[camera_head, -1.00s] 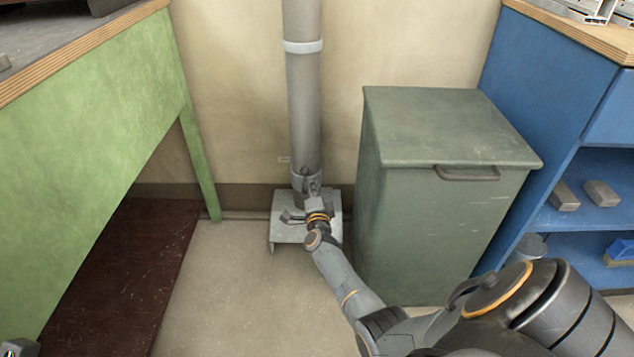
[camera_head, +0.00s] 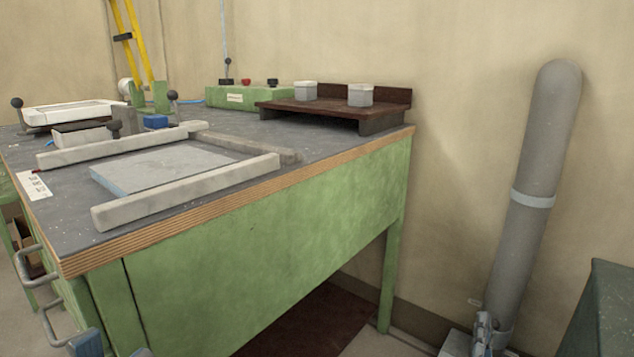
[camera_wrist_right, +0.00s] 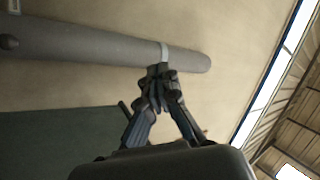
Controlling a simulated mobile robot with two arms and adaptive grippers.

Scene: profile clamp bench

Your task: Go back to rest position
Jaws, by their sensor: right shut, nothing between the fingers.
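My right gripper (camera_head: 483,338) shows at the bottom edge of the head view, in front of the foot of the grey pipe. In the right wrist view its fingers (camera_wrist_right: 160,74) come together at the tips with nothing between them. The wall and the grey pipe (camera_wrist_right: 100,45) lie behind them. Two blue-grey pieces (camera_head: 86,343) at the bottom left of the head view look like parts of my left gripper. They are cut off by the frame, so its opening is unclear.
A green workbench (camera_head: 270,265) with clamp bars, a pale plate (camera_head: 160,167) and a brown shelf (camera_head: 325,108) fills the left. The grey pipe (camera_head: 535,150) stands by the wall. A dark green cabinet (camera_head: 612,310) is at the right edge. Bare wall lies between bench and pipe.

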